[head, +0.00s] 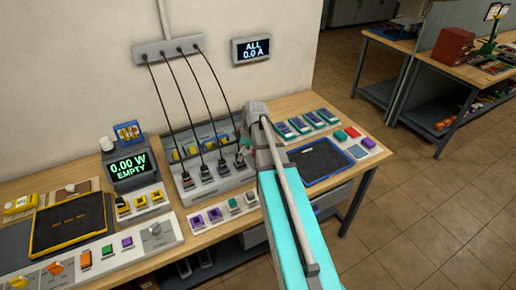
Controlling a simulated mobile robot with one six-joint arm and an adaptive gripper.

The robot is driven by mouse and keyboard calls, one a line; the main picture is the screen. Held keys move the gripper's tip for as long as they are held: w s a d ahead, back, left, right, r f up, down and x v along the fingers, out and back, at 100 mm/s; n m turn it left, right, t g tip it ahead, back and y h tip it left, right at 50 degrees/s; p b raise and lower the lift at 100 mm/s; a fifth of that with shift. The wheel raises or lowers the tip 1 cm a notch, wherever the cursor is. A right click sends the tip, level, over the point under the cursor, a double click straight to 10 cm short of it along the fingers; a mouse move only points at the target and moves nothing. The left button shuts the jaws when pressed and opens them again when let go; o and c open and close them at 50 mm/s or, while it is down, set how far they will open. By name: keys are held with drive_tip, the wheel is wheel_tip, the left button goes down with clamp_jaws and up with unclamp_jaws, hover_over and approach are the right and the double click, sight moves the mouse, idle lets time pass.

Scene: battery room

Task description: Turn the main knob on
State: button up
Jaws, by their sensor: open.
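A long white control panel (105,258) lies along the front left of the bench. Which one is the main knob I cannot tell, as the labels are too small to read. My gripper (242,150) is over the bench at the right end of the charger block, well to the right of the panel and apart from the knobs. It is open; my arm hides most of it.
A charger block (215,181) with several black cables stands mid-bench. A meter (130,168) reads 0.00 W EMPTY; a wall display (251,50) reads ALL 0.0 A. A yellow-edged tray (68,224) lies behind the panel. A blue-edged tray (320,160) and small batteries are at right.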

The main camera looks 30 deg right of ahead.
drive_tip(key=w+d+r+n+p, duration=0.1)
drive_tip(key=w+d+r+n, duration=0.1)
drive_tip(key=d, duration=0.5)
drive_tip(key=w+d+r+n+t+y+p, duration=0.1)
drive_tip(key=w+d+r+n, duration=0.1)
drive_tip(key=d, duration=0.5)
drive_tip(key=shift+w+d+n+p, duration=0.25)
drive_tip(key=shift+w+n+p, duration=0.05)
drive_tip(key=shift+n, duration=0.4)
drive_tip(key=shift+f, duration=0.1)
drive_tip(key=b+x, duration=1.2)
drive_tip(key=x, duration=0.1)
drive_tip(key=shift+w+a+f+b, duration=0.15)
drive_tip(key=shift+a+b, duration=0.2)
drive_tip(key=shift+b, duration=0.05)
drive_tip(key=c, duration=1.2)
drive_tip(key=shift+o, duration=0.2)
